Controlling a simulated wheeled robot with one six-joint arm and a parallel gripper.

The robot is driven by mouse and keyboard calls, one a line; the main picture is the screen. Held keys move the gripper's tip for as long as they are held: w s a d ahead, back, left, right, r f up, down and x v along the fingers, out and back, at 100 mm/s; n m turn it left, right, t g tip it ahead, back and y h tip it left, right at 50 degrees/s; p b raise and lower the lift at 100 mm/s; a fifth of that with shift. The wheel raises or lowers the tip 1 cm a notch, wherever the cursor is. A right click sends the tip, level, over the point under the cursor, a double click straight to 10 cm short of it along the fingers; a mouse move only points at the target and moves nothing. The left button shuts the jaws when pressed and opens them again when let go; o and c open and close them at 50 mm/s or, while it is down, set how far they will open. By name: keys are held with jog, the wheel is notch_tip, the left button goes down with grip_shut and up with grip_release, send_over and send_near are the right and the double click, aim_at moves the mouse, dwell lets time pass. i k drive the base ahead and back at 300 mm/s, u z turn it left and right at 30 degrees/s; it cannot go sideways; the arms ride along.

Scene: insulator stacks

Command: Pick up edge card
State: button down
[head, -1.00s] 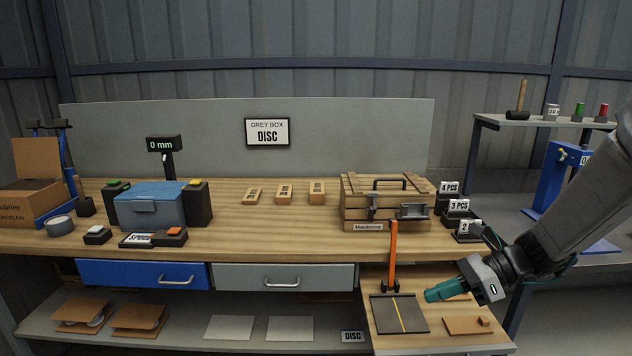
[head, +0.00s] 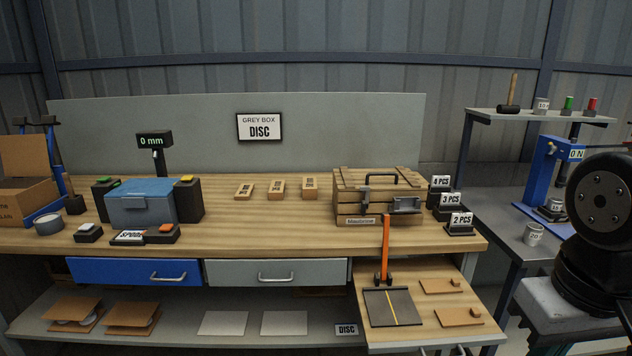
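No label in the head view names an edge card. Two flat brown boards, each with a small block near one end, lie on the low side shelf: the rear board (head: 437,287) and the front board (head: 457,318). They lie flat and apart from each other, right of a dark square plate (head: 388,308) with a yellow line and an upright orange arm (head: 385,245). I cannot tell whether either board is the edge card. My gripper is out of view; only dark joints of my arm show at the right edge.
On the bench stand a blue-grey box (head: 141,203), a wooden crate (head: 351,209), three small tan blocks such as the middle one (head: 277,189), and number cards at the right end. Folded brown cardboards (head: 72,312) lie on the lower shelf. A blue press (head: 551,178) stands at right.

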aim_at(471, 315)
jog(key=z, duration=0.55)
jog(key=k, duration=1.2)
jog(key=u, duration=0.35)
jog(key=i, duration=1.3)
jog(key=z, duration=0.6)
jog(key=i, duration=0.5)
jog(key=z, duration=0.3)
